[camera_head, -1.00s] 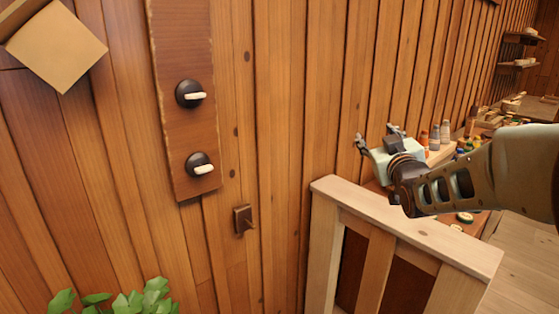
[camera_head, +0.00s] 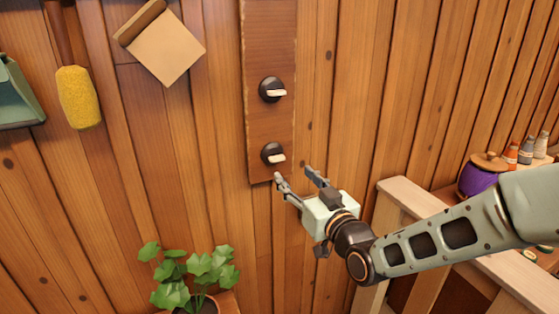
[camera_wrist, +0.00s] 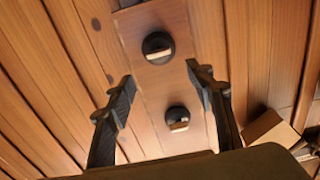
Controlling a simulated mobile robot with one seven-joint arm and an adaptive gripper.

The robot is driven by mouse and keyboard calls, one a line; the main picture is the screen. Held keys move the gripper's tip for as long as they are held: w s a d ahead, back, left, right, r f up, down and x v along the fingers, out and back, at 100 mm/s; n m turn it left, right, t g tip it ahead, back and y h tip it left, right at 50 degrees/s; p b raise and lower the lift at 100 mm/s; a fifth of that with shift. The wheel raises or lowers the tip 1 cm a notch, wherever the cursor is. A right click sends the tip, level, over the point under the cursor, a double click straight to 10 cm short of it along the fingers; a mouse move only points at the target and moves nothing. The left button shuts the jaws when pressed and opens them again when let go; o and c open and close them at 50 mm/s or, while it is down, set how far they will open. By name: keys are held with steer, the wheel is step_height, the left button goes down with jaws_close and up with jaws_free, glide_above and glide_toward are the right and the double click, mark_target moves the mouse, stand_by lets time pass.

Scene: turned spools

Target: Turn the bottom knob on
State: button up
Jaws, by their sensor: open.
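The bottom knob (camera_head: 273,153) is a round black disc with a pale lever lying roughly horizontal, low on a brown board (camera_head: 260,120) on the wall. A matching top knob (camera_head: 272,89) sits above it, its pale lever also roughly horizontal. My gripper (camera_head: 293,175) is open and empty, just below and right of the bottom knob, apart from it. The wrist view appears upside down: the bottom knob (camera_wrist: 158,46) is in the upper middle, beyond the open fingers (camera_wrist: 160,75), and the top knob (camera_wrist: 177,118) is lower, between them.
A leafy plant (camera_head: 196,275) stands below left. A tan square piece (camera_head: 160,48), a yellow roller (camera_head: 78,97) and a green dustpan-like thing (camera_head: 15,95) hang at left. A pale wooden rail (camera_head: 410,200) and a purple pot (camera_head: 482,177) are right. The wall around the board is clear.

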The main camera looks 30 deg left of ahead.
mark_target(279, 159)
steer(key=p+x, duration=0.1)
steer(key=x, duration=0.8)
steer(key=shift+w+a, duration=0.15)
steer(key=shift+a, duration=0.05)
steer(key=shift+c, duration=0.5)
steer(key=c, duration=1.1)
steer(key=shift+o, duration=0.2)
